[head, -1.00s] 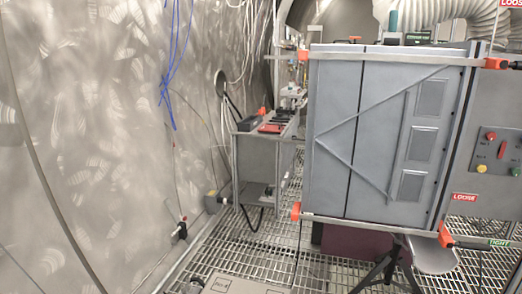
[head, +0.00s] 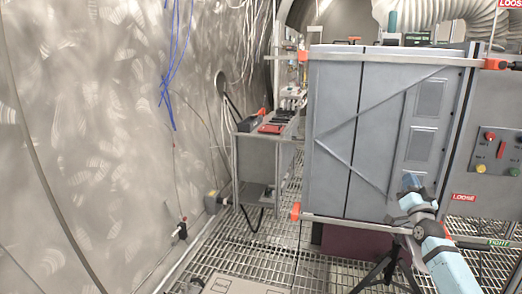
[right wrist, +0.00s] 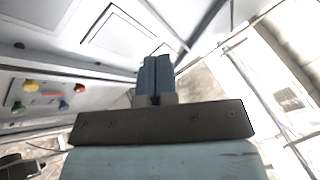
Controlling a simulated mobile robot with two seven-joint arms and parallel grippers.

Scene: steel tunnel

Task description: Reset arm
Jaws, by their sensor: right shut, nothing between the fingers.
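My right gripper (head: 411,183) has blue fingers and shows at the lower right of the head view, in front of the lower part of a grey cabinet (head: 375,125). Its light blue arm comes in from the bottom right corner. The fingers lie together, shut and empty. In the right wrist view the shut fingers (right wrist: 156,76) point up toward a pale panelled surface. I cannot tell whether the fingertips touch the cabinet. My left gripper is in neither view.
A control panel with coloured buttons (head: 489,150) is right of the cabinet. Orange clamps (head: 295,211) sit at the cabinet's corners. A black tripod (head: 385,268) stands below. A workbench (head: 262,160) is at the back left. The grated floor (head: 270,245) between is mostly open.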

